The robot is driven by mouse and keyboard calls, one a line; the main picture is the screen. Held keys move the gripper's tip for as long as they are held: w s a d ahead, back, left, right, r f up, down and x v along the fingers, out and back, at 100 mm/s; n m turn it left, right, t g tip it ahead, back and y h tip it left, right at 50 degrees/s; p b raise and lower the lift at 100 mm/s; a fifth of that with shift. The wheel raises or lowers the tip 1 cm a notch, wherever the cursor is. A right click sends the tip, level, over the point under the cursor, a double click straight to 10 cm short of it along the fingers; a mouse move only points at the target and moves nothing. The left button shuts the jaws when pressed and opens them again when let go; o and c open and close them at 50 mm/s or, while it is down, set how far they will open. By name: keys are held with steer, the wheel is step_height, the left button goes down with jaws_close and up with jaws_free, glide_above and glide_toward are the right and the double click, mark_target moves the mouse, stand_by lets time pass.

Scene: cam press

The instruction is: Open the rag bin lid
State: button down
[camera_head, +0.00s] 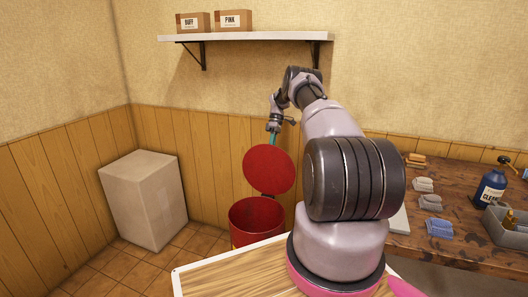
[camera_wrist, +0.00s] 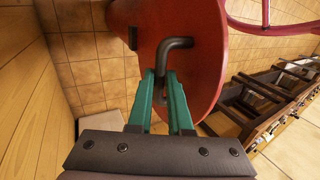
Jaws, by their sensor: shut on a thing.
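The rag bin (camera_head: 257,222) is a red round bin on the floor, and its open mouth shows in the head view. Its red round lid (camera_head: 269,169) is raised and stands steeply tilted above the rim. In the wrist view, the lid (camera_wrist: 190,55) fills the upper middle, with a dark bent handle (camera_wrist: 176,43) on its face. My gripper (camera_wrist: 161,78) has its teal fingers closed on the handle. In the head view, my gripper (camera_head: 273,137) is at the lid's top edge, and the handle is hidden behind the lid.
A pale box-shaped block (camera_head: 145,198) stands on the floor to the left. A wall shelf (camera_head: 245,37) with two small cartons hangs above. A wooden workbench (camera_head: 460,235) with a blue bottle (camera_head: 490,188) and several small items is at right. Tiled floor lies between block and bin.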

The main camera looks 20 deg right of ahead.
steer(key=shift+d+f, duration=0.2)
steer(key=shift+f, duration=0.15)
steer(key=c, duration=0.8)
jaws_free()
steer(key=shift+c, duration=0.2)
step_height(320, 180, up, 10)
steer(key=shift+w+r, duration=0.1)
